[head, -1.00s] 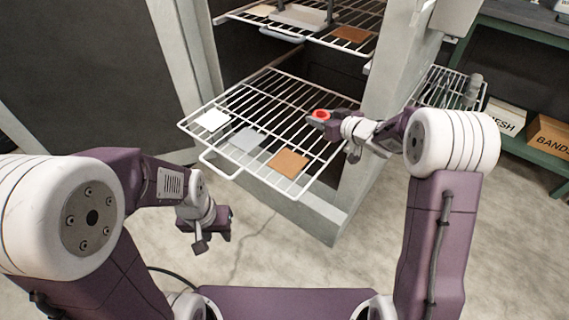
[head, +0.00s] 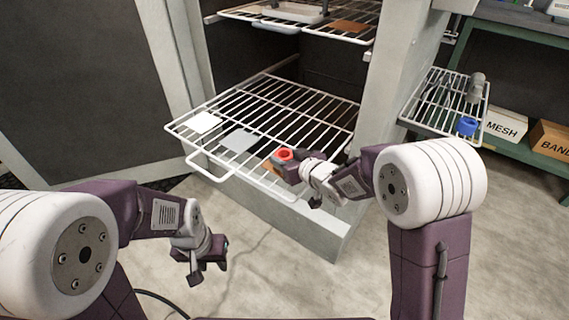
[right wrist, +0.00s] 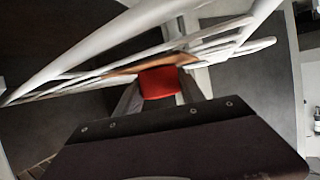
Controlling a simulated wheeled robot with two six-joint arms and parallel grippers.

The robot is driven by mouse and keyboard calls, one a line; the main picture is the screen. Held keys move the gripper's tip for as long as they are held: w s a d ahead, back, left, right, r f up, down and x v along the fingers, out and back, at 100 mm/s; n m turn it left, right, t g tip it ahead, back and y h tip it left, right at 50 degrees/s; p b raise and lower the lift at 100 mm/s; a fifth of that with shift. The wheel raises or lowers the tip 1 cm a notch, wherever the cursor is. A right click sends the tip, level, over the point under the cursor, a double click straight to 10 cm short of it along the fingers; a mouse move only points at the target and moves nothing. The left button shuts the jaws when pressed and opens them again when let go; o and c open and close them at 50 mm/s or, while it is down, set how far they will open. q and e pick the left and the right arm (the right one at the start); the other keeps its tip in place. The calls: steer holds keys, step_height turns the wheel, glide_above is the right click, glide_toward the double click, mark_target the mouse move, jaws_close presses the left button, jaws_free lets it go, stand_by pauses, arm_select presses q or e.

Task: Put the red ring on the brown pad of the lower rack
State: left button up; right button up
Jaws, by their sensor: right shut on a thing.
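The red ring (head: 284,154) is held in my right gripper (head: 287,158), which is shut on it above the lower rack (head: 300,100). It also shows in the right wrist view as a red block (right wrist: 158,82) between the fingers. The brown pad (head: 270,165) of the lower rack lies just under and behind the ring and is mostly hidden by it and the gripper. In the right wrist view the brown pad (right wrist: 150,63) shows as a thin strip close to the ring; I cannot tell whether they touch. My left gripper (head: 207,272) hangs away from the rack at lower left; its jaws are unclear.
A white pad (head: 203,122) and a grey pad (head: 238,139) lie on the same rack, left of the brown one. The upper rack (head: 310,27) has another brown pad (head: 348,27). A blue ring (head: 467,125) sits on the side rack (head: 425,108) at right. The cabinet post (head: 375,110) stands close to my right arm.

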steer(key=shift+f, duration=0.2)
steer(key=o, duration=1.5)
